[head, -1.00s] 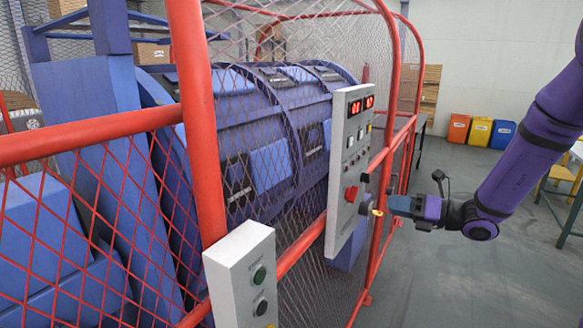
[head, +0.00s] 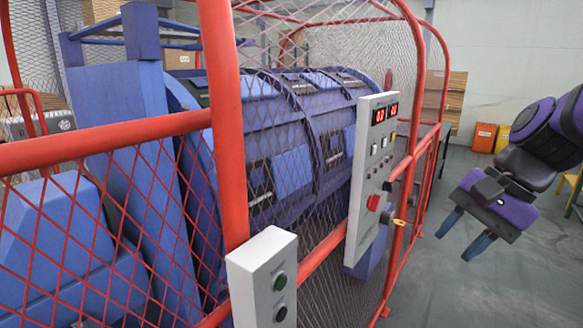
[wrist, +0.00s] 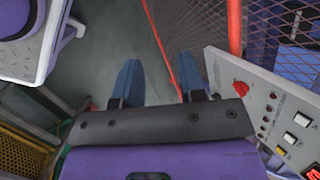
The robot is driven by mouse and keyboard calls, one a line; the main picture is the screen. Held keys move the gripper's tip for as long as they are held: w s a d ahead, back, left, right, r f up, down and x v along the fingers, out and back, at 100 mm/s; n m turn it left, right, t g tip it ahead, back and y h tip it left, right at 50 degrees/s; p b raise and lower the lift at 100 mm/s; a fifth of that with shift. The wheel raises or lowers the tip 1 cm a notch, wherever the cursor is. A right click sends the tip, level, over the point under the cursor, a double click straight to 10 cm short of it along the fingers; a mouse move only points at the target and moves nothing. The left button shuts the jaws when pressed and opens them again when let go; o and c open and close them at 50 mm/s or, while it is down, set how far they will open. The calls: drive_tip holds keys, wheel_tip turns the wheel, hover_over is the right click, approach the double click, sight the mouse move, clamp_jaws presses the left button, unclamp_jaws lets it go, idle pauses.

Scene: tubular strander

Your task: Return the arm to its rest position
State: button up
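My gripper (head: 463,234) is in the head view at the right, at the end of my purple arm. Its two blue fingers are apart with nothing between them, and they point down and left over the floor. It is clear of the grey control panel (head: 370,170), which is mounted on the red fence to its left. In the wrist view the open fingers (wrist: 158,85) have bare floor and a red rail beyond them. The panel (wrist: 265,115) is to their right, with its red knob (wrist: 241,88) showing.
A red mesh fence (head: 228,120) encloses the blue strander (head: 290,150). A smaller grey button box (head: 262,275) is at the front. Orange (head: 484,137) and yellow (head: 503,138) bins stand at the back wall. The floor (head: 460,285) below my gripper is open.

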drive_tip(key=s+d+r+n+t+h, duration=0.4)
drive_tip(key=s+d+r+n+h, duration=0.1)
drive_tip(key=s+n, duration=0.2)
drive_tip(key=shift+s+d+n, duration=0.25)
drive_tip(key=shift+d+n, duration=0.1)
drive_tip(key=shift+n, duration=0.55)
idle(1.0)
